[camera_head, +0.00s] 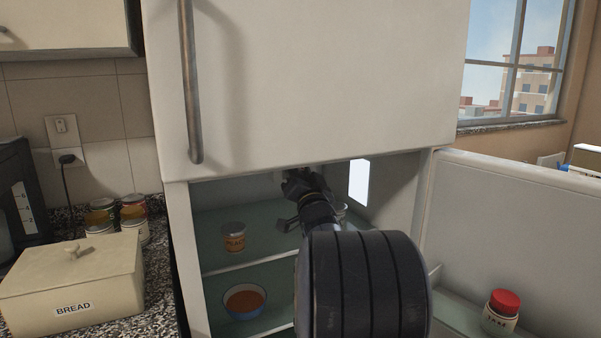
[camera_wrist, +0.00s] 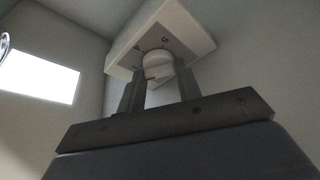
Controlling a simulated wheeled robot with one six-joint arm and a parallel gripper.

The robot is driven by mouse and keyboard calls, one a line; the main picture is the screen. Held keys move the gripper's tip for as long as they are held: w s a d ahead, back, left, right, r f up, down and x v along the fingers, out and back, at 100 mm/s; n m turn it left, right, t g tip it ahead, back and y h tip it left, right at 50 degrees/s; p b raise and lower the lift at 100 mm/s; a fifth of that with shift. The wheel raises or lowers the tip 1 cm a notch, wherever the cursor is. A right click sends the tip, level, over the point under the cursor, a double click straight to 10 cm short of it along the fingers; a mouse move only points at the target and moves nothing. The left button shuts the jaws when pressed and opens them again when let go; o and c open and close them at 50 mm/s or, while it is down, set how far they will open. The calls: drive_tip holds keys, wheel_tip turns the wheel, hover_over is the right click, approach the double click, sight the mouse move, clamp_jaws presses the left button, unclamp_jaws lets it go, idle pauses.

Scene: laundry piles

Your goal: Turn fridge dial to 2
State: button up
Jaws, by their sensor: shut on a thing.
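The fridge dial (camera_wrist: 158,64) is a round white knob with a red mark on a white box (camera_wrist: 178,30) high in a corner of the fridge interior. In the head view, my gripper (camera_head: 295,185) reaches into the upper part of the open fridge compartment (camera_head: 208,225). The dial is hidden there behind the arm.
A jar (camera_head: 234,238) and a blue bowl (camera_head: 245,301) stand on fridge shelves left of my arm. The fridge door (camera_head: 525,225) is open to the right, with a red-lidded jar (camera_head: 501,312) on its shelf. The upper door (camera_head: 320,75) overhangs. A bread box (camera_head: 75,280) sits on the counter.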

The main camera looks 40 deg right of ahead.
drive_tip(key=c, duration=0.4)
drive_tip(key=shift+f+n+b, duration=0.1)
drive_tip(key=shift+n+b, duration=0.3)
drive_tip(key=shift+n, duration=0.1)
drive_tip(key=n+t+y+b, duration=0.1)
drive_tip(key=n+y, duration=0.1)
drive_tip(key=n, duration=0.2)
drive_tip(key=shift+d+f+b, duration=0.1)
drive_tip(key=shift+d+b, duration=0.05)
drive_tip(key=shift+b, duration=0.15)
drive_tip(key=shift+s+d+r+n+t+y, duration=0.1)
drive_tip(key=shift+n+t+y, duration=0.1)
drive_tip(key=shift+n+y, duration=1.35)
drive_tip(key=shift+w+d+r+n+t+y, duration=0.15)
drive_tip(key=shift+n+y, duration=0.45)
drive_tip(key=shift+n, duration=1.85)
drive_tip(key=shift+s+a+f+n+t+y, duration=0.2)
drive_tip(key=shift+n+y, duration=0.85)
drive_tip(key=shift+n, duration=0.95)
drive_tip(key=shift+d+r, duration=0.15)
